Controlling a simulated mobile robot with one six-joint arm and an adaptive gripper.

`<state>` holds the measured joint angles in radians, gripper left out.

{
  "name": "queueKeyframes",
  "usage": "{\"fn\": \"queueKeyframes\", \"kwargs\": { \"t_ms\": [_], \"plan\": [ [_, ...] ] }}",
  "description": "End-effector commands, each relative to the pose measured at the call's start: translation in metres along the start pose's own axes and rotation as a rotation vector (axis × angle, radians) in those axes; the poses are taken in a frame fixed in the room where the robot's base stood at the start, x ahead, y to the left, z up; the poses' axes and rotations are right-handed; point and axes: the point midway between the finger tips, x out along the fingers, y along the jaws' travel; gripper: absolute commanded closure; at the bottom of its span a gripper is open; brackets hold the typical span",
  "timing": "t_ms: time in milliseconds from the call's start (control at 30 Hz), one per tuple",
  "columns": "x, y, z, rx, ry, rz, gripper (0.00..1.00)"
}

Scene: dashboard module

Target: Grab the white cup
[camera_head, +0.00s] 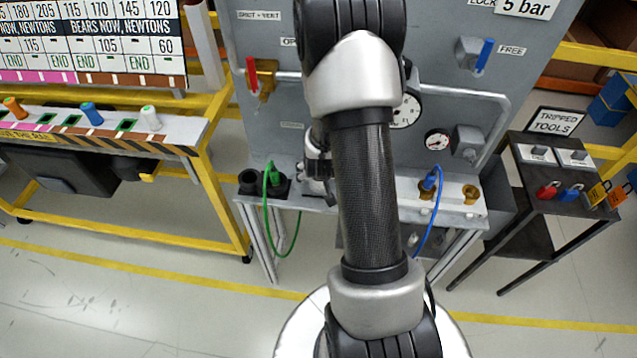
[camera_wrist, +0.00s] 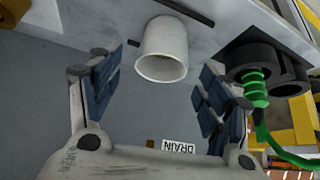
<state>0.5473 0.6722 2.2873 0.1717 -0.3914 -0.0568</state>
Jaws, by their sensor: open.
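The white cup (camera_wrist: 163,42) shows in the wrist view, near the upper middle, with its wide rim facing down in that picture. It is at the grey ledge (camera_wrist: 112,14). My gripper (camera_wrist: 160,84) is open, with one blue-padded finger on each side of the cup in the picture. The cup lies beyond or level with the fingertips; I cannot tell which, and I see no contact. In the head view my gripper (camera_head: 318,168) is partly hidden beside my arm at the panel's ledge. I cannot make out the cup there.
A black holder with a green connector (camera_wrist: 254,88) and green hose stands close right of my gripper in the wrist view. A DRAIN label (camera_wrist: 178,146) appears upside down there. In the head view, a blue hose (camera_head: 432,215) hangs right of my arm, and a tool table (camera_head: 560,222) stands further right.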

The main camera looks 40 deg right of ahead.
Motion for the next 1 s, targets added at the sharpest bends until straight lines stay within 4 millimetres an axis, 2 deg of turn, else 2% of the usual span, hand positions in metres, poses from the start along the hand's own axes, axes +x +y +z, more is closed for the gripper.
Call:
{"fn": "queueKeyframes", "kwargs": {
  "t_ms": [33, 200, 500, 1000],
  "plan": [
    [0.012, -0.001, 0.003, 0.0, -0.001, 0.0, 0.29],
    [0.032, -0.001, 0.002, 0.0, -0.001, 0.0, 0.29],
    [0.035, -0.001, 0.0, -0.001, 0.0, 0.0, 0.3],
    [0.035, -0.001, 0.001, -0.001, -0.001, 0.0, 0.63]
  ]
}}
